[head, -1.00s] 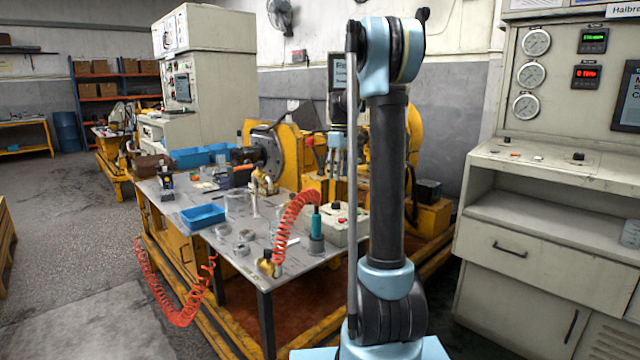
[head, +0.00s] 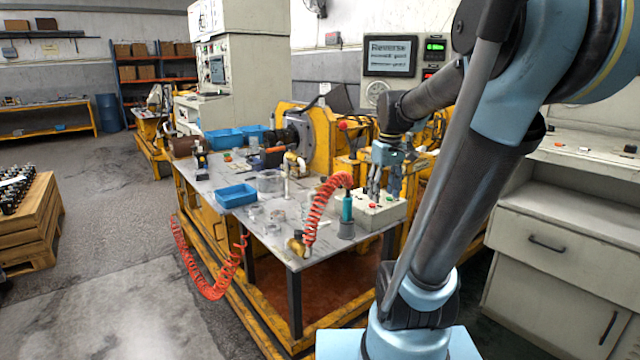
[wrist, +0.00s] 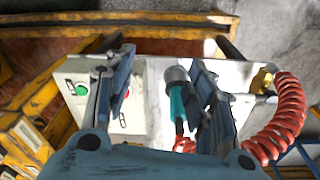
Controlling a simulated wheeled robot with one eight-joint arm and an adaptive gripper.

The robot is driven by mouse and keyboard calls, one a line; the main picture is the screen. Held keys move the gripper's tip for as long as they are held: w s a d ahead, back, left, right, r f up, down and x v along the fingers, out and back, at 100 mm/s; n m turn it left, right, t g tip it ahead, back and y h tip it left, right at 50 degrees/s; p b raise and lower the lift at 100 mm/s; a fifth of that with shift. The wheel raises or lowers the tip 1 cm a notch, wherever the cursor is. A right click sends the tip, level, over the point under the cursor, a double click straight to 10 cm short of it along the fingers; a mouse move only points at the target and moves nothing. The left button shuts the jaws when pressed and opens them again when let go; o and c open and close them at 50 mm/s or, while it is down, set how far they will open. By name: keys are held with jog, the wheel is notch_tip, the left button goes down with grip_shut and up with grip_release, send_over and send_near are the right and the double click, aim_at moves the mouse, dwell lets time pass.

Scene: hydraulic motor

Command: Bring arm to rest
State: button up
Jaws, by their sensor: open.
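My gripper (head: 378,188) hangs from my bent arm at the right end of the workbench (head: 300,250) in the head view, pointing down. In the wrist view my gripper (wrist: 162,85) has its two fingers spread wide apart with nothing held between them. Below the fingers are a white control box (wrist: 135,110) with green and red buttons and a teal-handled tool (wrist: 177,105). The control box also shows in the head view (head: 375,214), just under the fingertips. I cannot tell the exact gap between fingertips and box.
The teal tool (head: 347,208) stands on the bench beside a coiled red hose (head: 318,212). A blue bin (head: 236,196) and several metal rings lie further left. A yellow-framed motor rig (head: 318,140) stands behind. A grey cabinet (head: 550,240) is at the right. The floor at left is open.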

jog(key=s+f+m+t, duration=0.1)
jog(key=s+f+m, duration=0.3)
jog(key=s+f, duration=1)
jog(key=shift+s+m, duration=0.4)
jog(key=shift+s, duration=0.85)
jog(key=shift+w+f, duration=0.2)
jog(key=shift+w, duration=0.25)
